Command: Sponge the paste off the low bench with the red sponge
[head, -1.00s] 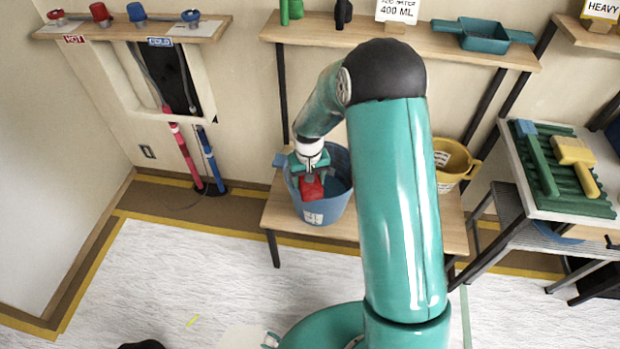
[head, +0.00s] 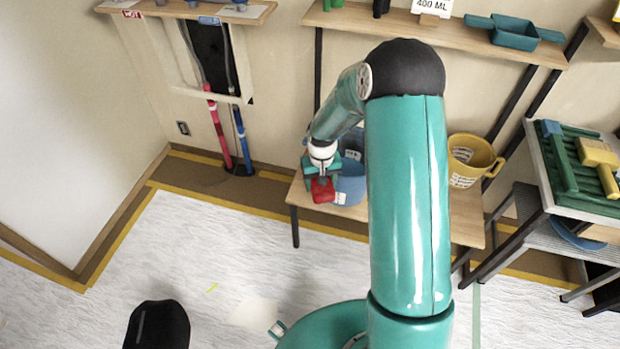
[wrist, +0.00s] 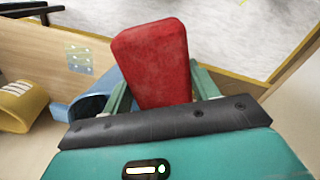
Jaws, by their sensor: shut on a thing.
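My gripper (head: 322,177) is shut on the red sponge (head: 323,191), which shows below the fingers. In the wrist view the sponge (wrist: 152,62) stands out between the two green fingers. The low wooden bench (head: 466,222) is against the back wall, partly hidden by my arm. The sponge is in front of the blue bucket (head: 352,182), over the bench's left end; I cannot tell whether it touches the bench. In the wrist view a pale speckled patch (wrist: 79,58), which looks like paste, lies on the bench (wrist: 35,45).
The blue bucket stands on the bench just behind my gripper, partly hidden. A yellow bucket (head: 472,158) stands on the bench further right. A rack with a green slatted tray (head: 590,206) and brushes is at the right. Red and blue pipes (head: 240,140) run down the wall at left.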

